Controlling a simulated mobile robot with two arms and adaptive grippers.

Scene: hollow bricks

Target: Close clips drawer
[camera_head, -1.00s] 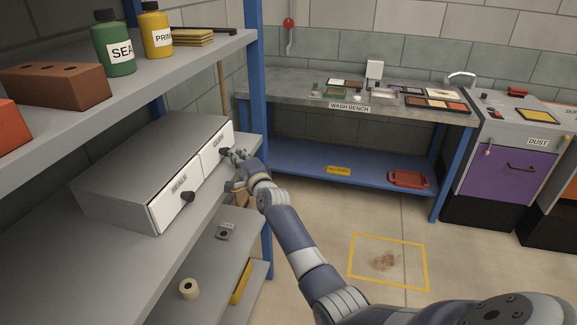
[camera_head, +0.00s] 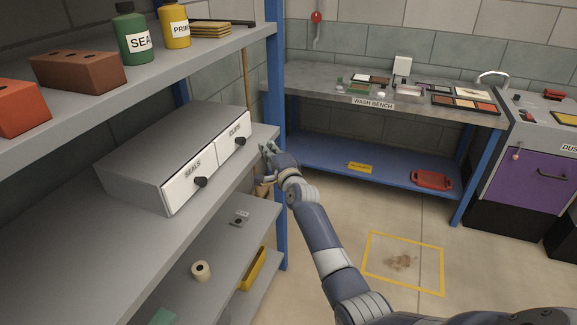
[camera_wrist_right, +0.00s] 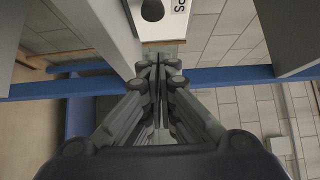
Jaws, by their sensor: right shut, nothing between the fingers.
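The grey drawer unit (camera_head: 140,150) stands on the middle shelf, with two white fronts side by side. The clips drawer (camera_head: 224,149) is the far one, with a dark knob (camera_head: 240,142). Its front looks about in line with the seals drawer (camera_head: 183,190); a small gap I cannot tell. My right gripper (camera_head: 265,148) is shut and empty, just right of the clips front and apart from it. In the right wrist view the shut fingertips (camera_wrist_right: 160,68) lie below a dark knob (camera_wrist_right: 152,10) and a partly cut-off label. My left gripper is not in view.
The blue shelf post (camera_head: 275,100) stands close behind my right gripper. The upper shelf (camera_head: 140,92) with bricks and bottles overhangs the unit. A wash bench (camera_head: 440,112) stands at the back. The floor to the right is open.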

